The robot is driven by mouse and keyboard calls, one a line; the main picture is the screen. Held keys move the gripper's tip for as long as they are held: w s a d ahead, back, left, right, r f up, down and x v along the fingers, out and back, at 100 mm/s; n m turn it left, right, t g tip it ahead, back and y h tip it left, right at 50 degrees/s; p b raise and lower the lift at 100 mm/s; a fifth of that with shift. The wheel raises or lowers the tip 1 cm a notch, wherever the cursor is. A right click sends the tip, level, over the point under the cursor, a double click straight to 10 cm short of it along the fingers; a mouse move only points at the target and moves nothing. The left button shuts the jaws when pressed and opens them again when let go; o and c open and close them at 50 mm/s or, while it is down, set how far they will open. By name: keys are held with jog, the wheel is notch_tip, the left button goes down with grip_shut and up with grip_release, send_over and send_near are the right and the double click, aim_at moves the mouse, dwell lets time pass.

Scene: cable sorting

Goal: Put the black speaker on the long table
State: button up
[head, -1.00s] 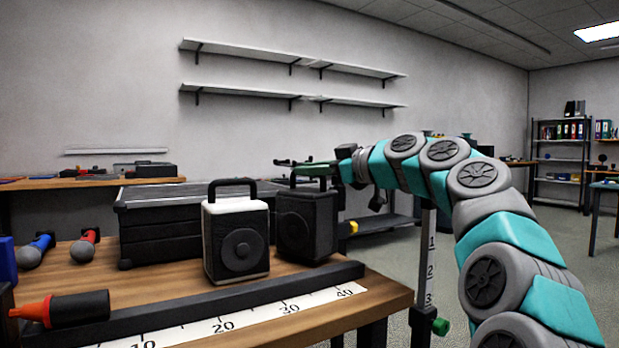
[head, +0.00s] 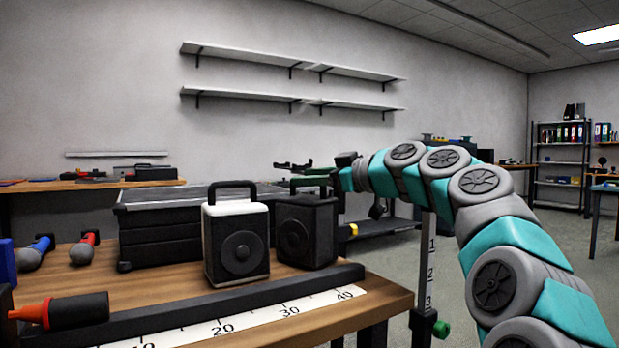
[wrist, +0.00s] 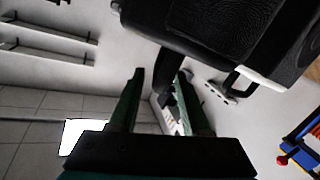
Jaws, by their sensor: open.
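The black speaker (head: 306,232) stands upright on the near wooden table, to the right of a white-and-black speaker (head: 236,242). My gripper (head: 290,165) is open just above and behind the black speaker's top handle. In the wrist view, my gripper's green fingers (wrist: 160,74) are apart. The black speaker (wrist: 225,25) fills the top there, with a dark bar, apparently its handle, reaching toward the gap between the fingers. I cannot tell whether they touch. Which table is the long table is unclear; the near wooden table (head: 370,308) carries a ruler strip.
A black toolbox (head: 160,235) stands left of the speakers. Microphones (head: 85,247) and an orange-tipped black tool (head: 70,310) lie farther left. A black rail (head: 240,300) runs along the front. Another wooden table (head: 60,185) stands behind, by the wall. Open floor lies right.

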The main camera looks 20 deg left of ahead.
jog(key=shift+d, duration=0.1)
jog(key=f+b+v, duration=0.1)
jog(key=v, duration=1)
jog(key=shift+d+r, duration=0.4)
jog(key=shift+r, duration=0.1)
jog(key=shift+s, duration=0.15)
dwell(1.6)
